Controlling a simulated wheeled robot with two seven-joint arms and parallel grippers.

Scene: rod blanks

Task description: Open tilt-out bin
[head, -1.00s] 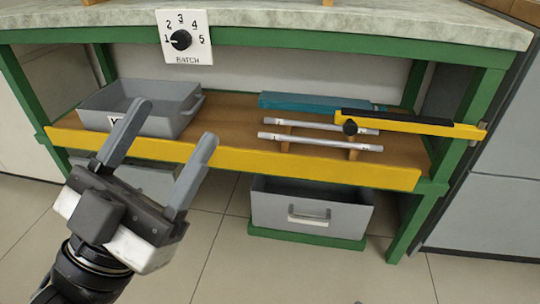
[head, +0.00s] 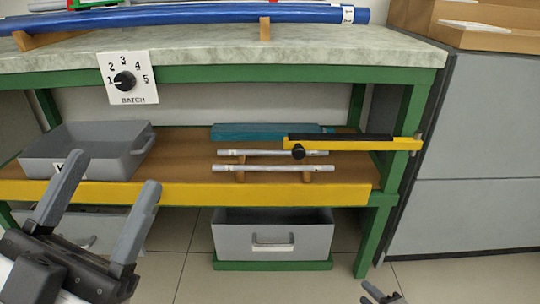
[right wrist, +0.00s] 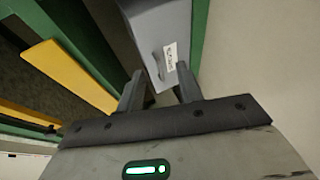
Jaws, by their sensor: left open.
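A grey bin (head: 272,238) with a pale bar handle (head: 273,241) sits under the yellow-edged shelf, a strip of its dark inside showing above the front. A second grey bin (head: 140,240) is low on the left, mostly hidden by my left gripper. My left gripper (head: 110,176) is open and empty, in front of the shelf's left part. My right gripper (head: 380,291) shows small at the bottom, right of and below the handled bin. In the right wrist view its fingers (right wrist: 160,86) are apart, with a grey bin (right wrist: 158,28) bearing a handle and white label beyond them.
A grey tray (head: 100,165), silver rods (head: 272,168), a teal block (head: 255,131) and a yellow bar (head: 365,143) are on the shelf. A batch dial (head: 124,80) hangs above. Green legs (head: 375,235) flank the bin. Floor in front is clear.

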